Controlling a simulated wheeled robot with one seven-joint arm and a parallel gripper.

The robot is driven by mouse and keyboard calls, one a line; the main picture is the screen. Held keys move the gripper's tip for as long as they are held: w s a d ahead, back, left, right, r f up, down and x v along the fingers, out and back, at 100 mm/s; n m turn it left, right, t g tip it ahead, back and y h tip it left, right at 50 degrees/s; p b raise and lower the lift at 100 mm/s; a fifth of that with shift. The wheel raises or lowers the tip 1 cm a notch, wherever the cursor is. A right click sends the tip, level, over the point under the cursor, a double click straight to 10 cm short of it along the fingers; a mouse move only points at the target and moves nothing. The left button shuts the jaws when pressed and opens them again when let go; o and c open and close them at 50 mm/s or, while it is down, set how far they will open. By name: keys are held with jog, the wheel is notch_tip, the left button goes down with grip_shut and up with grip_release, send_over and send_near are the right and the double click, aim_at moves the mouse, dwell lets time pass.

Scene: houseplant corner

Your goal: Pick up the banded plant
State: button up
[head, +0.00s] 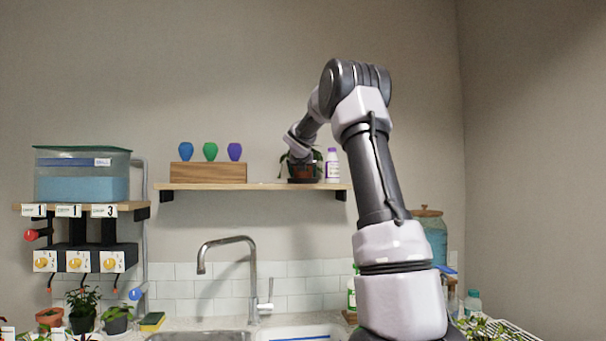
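Other potted plants stand at the lower left: a small terracotta pot (49,317), a leafy dark pot (83,308) and a grey pot (117,320).
A white and purple bottle (332,166) stands close to the right of the shelf plant. A wooden block (208,173) with three coloured bulbs sits left on the shelf (232,187). Below are a tall faucet (252,275) and sink. A water tank (82,180) is at left.

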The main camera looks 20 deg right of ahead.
jog(key=c, duration=1)
jog(key=shift+r, duration=0.2)
